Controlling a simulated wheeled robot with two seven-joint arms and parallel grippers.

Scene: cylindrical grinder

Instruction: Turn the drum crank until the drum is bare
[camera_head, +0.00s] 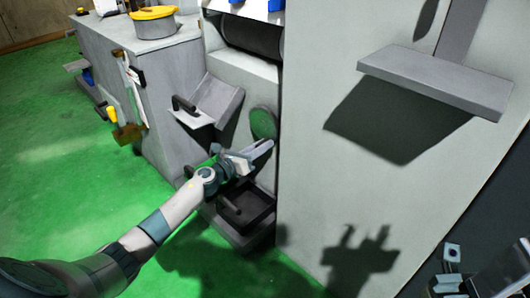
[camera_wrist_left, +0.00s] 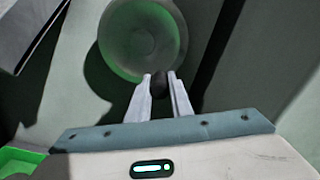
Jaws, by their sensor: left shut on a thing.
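The drum crank shows as a round green disc (camera_head: 264,124) on the side of the grey machine, and it fills the upper middle of the left wrist view (camera_wrist_left: 140,38). A small dark handle (camera_wrist_left: 158,86) stands out from the disc near its lower edge. My left gripper (camera_head: 262,149) is shut on this handle, one finger on each side. In the head view the handle is hidden by the fingers. The dark drum (camera_head: 252,38) lies in the machine opening above; whether anything covers it is unclear. My right gripper (camera_head: 450,268) is only partly in view at the lower right.
A grey chute with a dark handle (camera_head: 186,104) sits left of the disc. A dark open bin (camera_head: 247,207) stands below it. A grey shelf (camera_head: 436,80) juts from the large panel at right.

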